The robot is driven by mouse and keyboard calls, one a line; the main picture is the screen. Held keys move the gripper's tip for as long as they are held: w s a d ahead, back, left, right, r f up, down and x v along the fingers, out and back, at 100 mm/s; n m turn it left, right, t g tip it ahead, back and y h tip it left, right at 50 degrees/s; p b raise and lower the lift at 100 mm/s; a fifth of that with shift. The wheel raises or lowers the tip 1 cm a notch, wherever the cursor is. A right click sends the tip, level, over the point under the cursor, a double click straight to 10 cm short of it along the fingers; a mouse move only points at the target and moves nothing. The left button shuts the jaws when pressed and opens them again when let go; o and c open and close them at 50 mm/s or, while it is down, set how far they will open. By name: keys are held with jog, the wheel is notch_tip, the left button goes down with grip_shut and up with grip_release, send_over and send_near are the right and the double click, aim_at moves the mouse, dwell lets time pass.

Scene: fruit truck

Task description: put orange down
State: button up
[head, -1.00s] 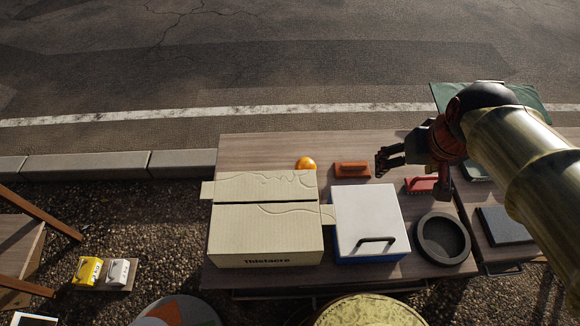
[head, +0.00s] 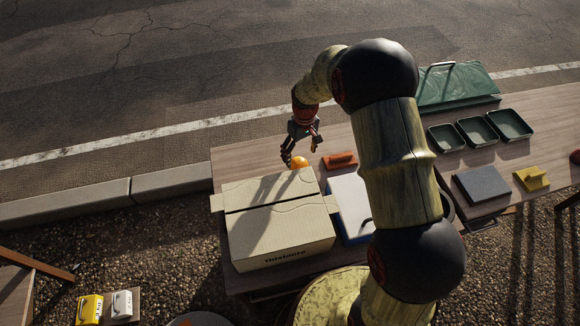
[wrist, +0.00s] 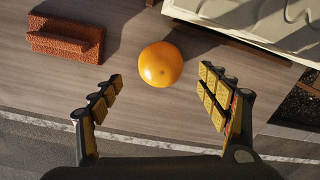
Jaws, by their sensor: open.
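The orange (head: 299,162) rests on the wooden table behind the cardboard box, near the table's far edge. It also shows in the wrist view (wrist: 160,65), whole and uncovered, just beyond my fingertips. My gripper (head: 302,146) is open and empty, just behind and above the orange in the head view. In the wrist view its two fingers (wrist: 160,90) stand wide apart, one on each side below the orange, and neither appears to touch it.
A cardboard box (head: 280,240) stands close in front of the orange. A red-brown brush (head: 340,160) lies to its right, with a white-topped box (head: 347,190) partly behind my arm. Green trays (head: 477,131) stand farther right. The table (head: 235,160) left of the orange is clear.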

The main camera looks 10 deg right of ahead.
aim_at(298, 165)
jog(key=f, duration=0.2)
jog(key=f+b, duration=0.1)
jog(key=f, duration=0.4)
jog(key=shift+a+f+b, duration=0.25)
jog(key=shift+b, duration=0.05)
jog(key=shift+r, duration=0.1)
jog(key=c, duration=1.5)
jog(key=shift+c, duration=0.3)
